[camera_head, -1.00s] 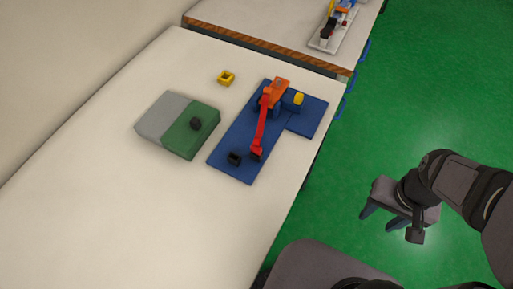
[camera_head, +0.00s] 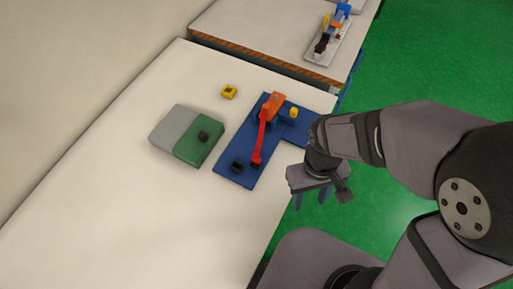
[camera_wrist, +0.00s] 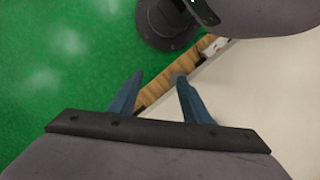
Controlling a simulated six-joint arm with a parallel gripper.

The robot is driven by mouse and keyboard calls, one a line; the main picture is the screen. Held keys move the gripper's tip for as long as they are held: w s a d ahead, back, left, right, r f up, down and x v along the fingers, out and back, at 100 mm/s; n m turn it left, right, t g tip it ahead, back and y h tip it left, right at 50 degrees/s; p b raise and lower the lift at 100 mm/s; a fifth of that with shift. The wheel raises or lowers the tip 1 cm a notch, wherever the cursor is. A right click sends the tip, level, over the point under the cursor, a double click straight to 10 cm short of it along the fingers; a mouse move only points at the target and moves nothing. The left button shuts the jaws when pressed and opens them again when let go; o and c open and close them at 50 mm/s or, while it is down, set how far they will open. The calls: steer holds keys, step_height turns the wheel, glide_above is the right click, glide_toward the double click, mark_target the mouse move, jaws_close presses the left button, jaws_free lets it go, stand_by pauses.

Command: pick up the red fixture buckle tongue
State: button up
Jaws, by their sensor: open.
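The red strap (camera_head: 262,137) runs from an orange block (camera_head: 271,106) toward the front of a blue baseplate (camera_head: 229,171). The red buckle tongue (camera_head: 257,159) is at its lower end, close to a small black socket (camera_head: 237,167). My gripper (camera_head: 311,199) is open and empty, to the right of the blue baseplate, by the table's right edge and apart from the tongue. In the wrist view, the two blue fingers (camera_wrist: 159,80) are spread with nothing between them, and the tongue does not show.
A grey and green block (camera_head: 192,153) with a black knob stands left of the baseplate. A yellow piece (camera_head: 229,92) lies behind it, and a yellow peg (camera_head: 293,113) stands on the plate. Another fixture (camera_head: 328,35) sits on the far table. The front of the white table (camera_head: 130,185) is clear.

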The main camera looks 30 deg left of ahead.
mark_target(256, 157)
steer(key=w+a+r+n+p, duration=0.1)
steer(key=a+r+n, duration=0.1)
steer(key=a+n, duration=0.3)
steer(key=w+a+r+n+t+p, duration=0.1)
steer(key=a+r+n, duration=0.2)
steer(key=a+n, duration=0.3)
steer(key=w+a+r+n+y+p, duration=0.1)
steer(key=w+a+r+n, duration=0.1)
steer(key=a+n, duration=0.3)
steer(key=shift+a+r+n, duration=0.15)
steer(key=shift+a+n, duration=0.25)
steer(key=shift+a, duration=0.45)
steer(key=shift+a+r+n, duration=0.15)
steer(key=shift+r+n, duration=0.05)
steer(key=shift+n, duration=1.9)
steer(key=n, duration=0.6)
steer(key=shift+d+n, duration=0.25)
steer(key=shift+n, duration=0.15)
steer(key=shift+s, duration=0.1)
steer(key=shift+f+p, duration=1.25)
steer(key=shift+f, duration=2.4)
